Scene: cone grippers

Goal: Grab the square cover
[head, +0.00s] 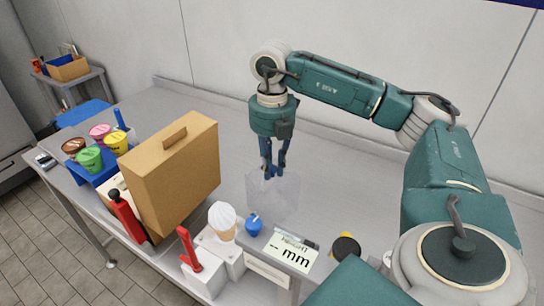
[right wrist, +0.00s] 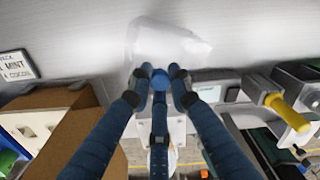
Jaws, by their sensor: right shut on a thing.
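The square cover (head: 285,200) is a clear, see-through box that stands out faintly against the grey table in the head view. In the right wrist view it is a pale translucent shape (right wrist: 165,42) just beyond the fingertips. My right gripper (head: 273,173) points down at the top of the cover, with its blue fingers closed together there. In the right wrist view the fingertips (right wrist: 160,78) meet at the cover's edge, shut on it. The exact contact is hard to see through the clear material. My left gripper is not in view.
A tall tan box (head: 175,180) stands left of the cover. A cone with white swirl (head: 223,220), a small blue object (head: 253,225) and an "mm" display (head: 290,252) are along the front edge. Colored tubs (head: 90,158) sit at the far left. The table behind is clear.

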